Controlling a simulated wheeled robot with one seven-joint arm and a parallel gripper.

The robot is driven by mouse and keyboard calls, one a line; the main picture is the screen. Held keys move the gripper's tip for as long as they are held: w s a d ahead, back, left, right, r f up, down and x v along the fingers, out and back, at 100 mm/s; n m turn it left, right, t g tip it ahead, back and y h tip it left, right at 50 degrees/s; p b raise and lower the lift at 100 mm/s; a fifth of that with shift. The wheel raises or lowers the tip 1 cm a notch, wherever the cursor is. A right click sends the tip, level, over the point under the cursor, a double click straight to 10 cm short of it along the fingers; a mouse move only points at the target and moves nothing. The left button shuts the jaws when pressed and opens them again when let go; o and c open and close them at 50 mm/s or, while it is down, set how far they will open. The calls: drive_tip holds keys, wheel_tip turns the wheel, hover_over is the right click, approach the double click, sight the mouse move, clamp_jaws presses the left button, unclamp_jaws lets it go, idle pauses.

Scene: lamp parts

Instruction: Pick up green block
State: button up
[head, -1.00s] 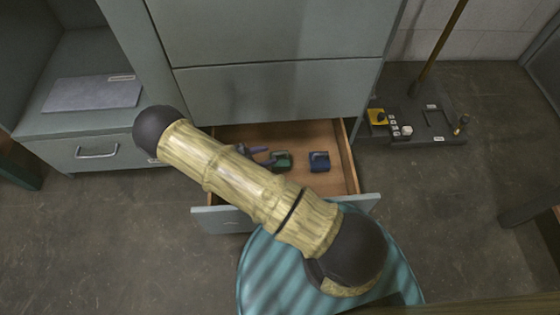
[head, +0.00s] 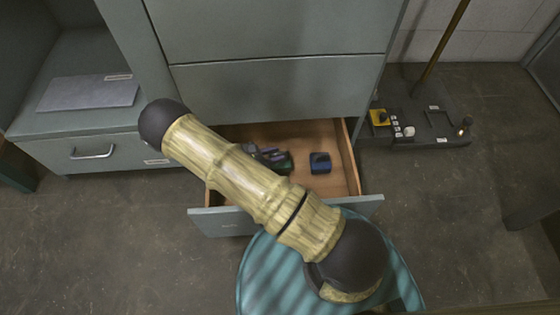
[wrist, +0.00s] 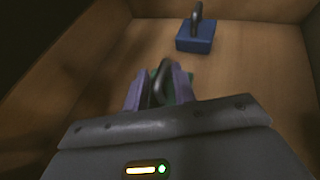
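The green block (head: 286,167) lies on the floor of the open drawer, partly hidden by my gripper and arm in the head view. In the wrist view its dark looped handle (wrist: 163,80) stands up between my purple fingers, with bits of green behind them. My gripper (head: 270,154) is down in the drawer at the block. Its fingers are apart, one on each side of the handle. Their tips and any contact with the block are hard to make out.
A blue block (head: 320,163) with a dark handle sits in the drawer to the right of the green one. The wooden drawer (head: 350,170) has walls close around. A dark tray (head: 425,125) with small parts lies on the floor at right.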

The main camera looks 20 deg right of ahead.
clamp_jaws()
idle(1.0)
